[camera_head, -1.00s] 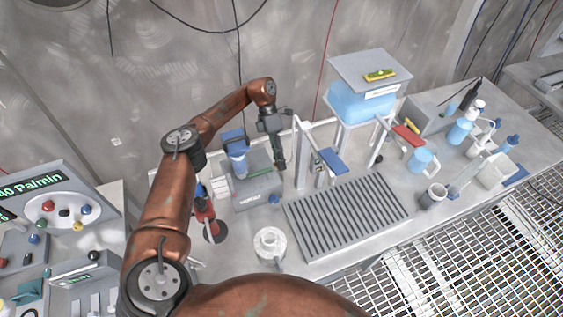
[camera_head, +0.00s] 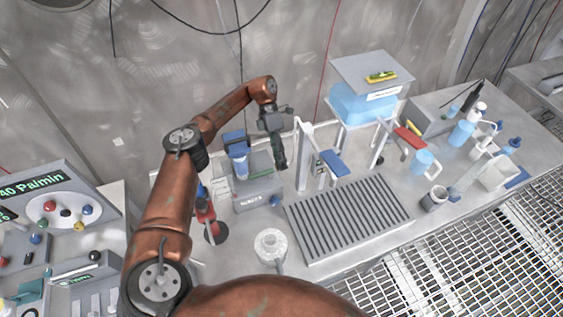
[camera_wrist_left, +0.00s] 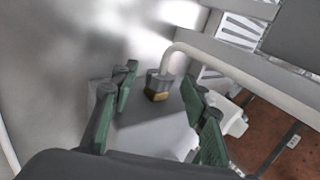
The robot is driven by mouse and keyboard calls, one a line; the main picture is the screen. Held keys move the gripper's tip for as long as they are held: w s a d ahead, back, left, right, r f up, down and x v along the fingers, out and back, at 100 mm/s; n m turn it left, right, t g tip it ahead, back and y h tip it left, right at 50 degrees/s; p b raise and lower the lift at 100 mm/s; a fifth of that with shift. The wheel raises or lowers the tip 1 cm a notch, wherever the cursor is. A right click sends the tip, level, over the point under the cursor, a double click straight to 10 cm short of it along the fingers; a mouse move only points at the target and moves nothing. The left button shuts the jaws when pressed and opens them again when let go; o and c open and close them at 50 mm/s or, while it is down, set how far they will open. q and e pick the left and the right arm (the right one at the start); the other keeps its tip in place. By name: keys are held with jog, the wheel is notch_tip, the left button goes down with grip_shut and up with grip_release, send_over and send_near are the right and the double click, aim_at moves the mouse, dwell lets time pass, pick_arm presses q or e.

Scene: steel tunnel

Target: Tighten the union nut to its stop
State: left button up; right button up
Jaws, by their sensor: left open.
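My left gripper (camera_head: 279,163) points down beside the grey box with the blue-topped unit, near the back wall. In the left wrist view its green-padded fingers (camera_wrist_left: 160,76) are spread apart. A brass-coloured nut (camera_wrist_left: 157,96), which looks like the union nut, shows between and beyond the fingers, under a grey collar on a curved pale pipe (camera_wrist_left: 178,52). I see no finger touching it, but the depth gap is hard to judge. In the head view the nut is not clearly visible near the gripper. My right gripper is in neither view.
The grey box (camera_head: 258,196) stands left of the gripper. A white stand with a blue lever (camera_head: 334,163) is close on its right. A slotted drain tray (camera_head: 348,218) lies in front. A blue water tank (camera_head: 362,104) stands farther right.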

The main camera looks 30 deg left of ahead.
pick_arm(q)
jog(key=v, duration=0.6)
jog(key=shift+r, duration=0.25)
jog(key=shift+w+a, duration=0.1)
